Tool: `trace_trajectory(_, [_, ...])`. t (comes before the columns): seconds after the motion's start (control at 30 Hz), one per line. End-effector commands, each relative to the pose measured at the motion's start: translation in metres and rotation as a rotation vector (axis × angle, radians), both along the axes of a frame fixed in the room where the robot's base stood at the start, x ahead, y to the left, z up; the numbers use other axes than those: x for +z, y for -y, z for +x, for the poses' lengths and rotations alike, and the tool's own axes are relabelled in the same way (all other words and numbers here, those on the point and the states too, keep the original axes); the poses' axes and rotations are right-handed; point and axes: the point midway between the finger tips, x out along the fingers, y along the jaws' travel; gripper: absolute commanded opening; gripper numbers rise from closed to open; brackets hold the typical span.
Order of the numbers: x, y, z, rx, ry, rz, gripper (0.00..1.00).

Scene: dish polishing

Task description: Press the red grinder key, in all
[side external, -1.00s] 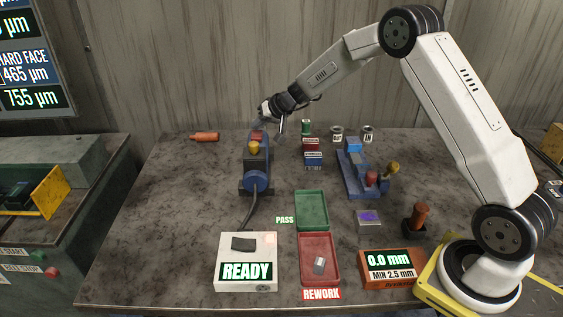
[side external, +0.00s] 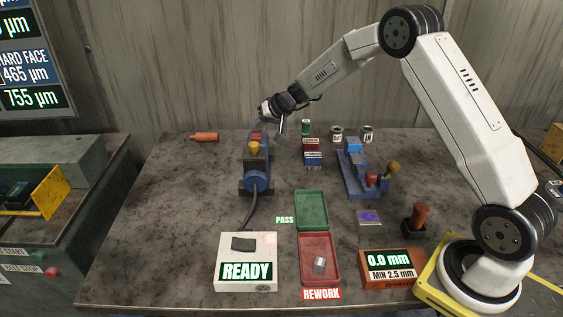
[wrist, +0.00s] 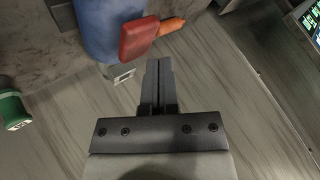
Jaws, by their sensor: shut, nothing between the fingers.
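The red grinder key (side external: 257,135) is at the far end of the blue bench grinder (side external: 256,181), behind a yellow knob (side external: 254,147). In the wrist view the key is a red paddle (wrist: 139,40) beside the blue grinder body (wrist: 97,25). My gripper (wrist: 159,62) is shut and empty. In the wrist view its fingertips are just below and right of the key, with a visible gap in the picture. In the side view my gripper is above the grinder's far end; its fingertips are small there, and height over the key is hard to judge.
An orange handle-like object (side external: 205,137) lies left of the grinder. Small containers (side external: 312,158) and a blue fixture (side external: 362,180) stand to the right. Green (side external: 311,212) and red (side external: 319,246) trays and a READY box (side external: 246,282) are in front.

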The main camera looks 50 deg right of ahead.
Motion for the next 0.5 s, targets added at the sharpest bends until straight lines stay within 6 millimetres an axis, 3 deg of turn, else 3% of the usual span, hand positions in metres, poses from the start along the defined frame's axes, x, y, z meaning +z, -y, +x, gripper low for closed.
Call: trace_trajectory(0.5, [-0.0070, 0.0000, -0.0001, 0.000, -0.001, 0.001, 0.00])
